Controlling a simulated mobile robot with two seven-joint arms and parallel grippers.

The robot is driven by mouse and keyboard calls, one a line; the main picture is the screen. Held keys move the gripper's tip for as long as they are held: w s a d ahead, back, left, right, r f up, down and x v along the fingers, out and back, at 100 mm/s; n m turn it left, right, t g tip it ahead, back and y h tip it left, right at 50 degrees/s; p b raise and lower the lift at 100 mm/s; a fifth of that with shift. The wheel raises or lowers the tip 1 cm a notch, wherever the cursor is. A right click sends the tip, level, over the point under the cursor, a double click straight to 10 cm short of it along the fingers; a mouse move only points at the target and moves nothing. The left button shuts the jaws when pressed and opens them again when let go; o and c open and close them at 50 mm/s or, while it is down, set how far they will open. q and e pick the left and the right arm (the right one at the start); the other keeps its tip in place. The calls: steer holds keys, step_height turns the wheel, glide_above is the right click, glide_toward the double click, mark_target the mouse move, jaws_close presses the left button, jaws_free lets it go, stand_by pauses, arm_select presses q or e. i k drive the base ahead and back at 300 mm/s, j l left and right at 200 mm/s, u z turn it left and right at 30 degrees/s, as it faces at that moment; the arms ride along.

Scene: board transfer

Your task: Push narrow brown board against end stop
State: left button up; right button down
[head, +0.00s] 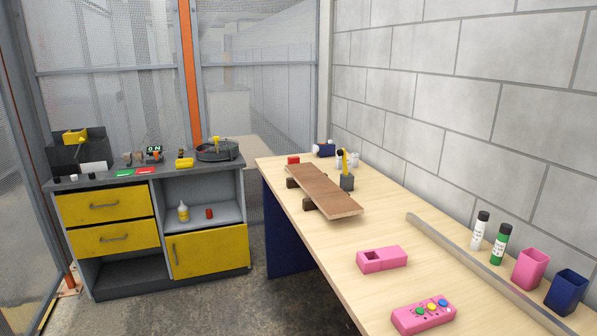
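The narrow brown board (324,190) lies on the wooden workbench (380,222), running from back left to front right. It rests raised on two dark brown blocks (310,204) that show along its left side. I cannot tell for certain which thing is the end stop. Neither of my grippers shows in the head view.
A dark cup (347,183) with a yellow item stands right of the board. A metal rail (470,262) runs along the right. Pink boxes (382,259), bottles (480,231) and cups (531,268) occupy the near bench. A grey cabinet with yellow drawers (104,206) stands left, across open floor.

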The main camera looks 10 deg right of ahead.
mark_target(333, 201)
steer(key=i+j+z, duration=0.25)
steer(key=i+j, duration=0.6)
steer(key=j, duration=0.2)
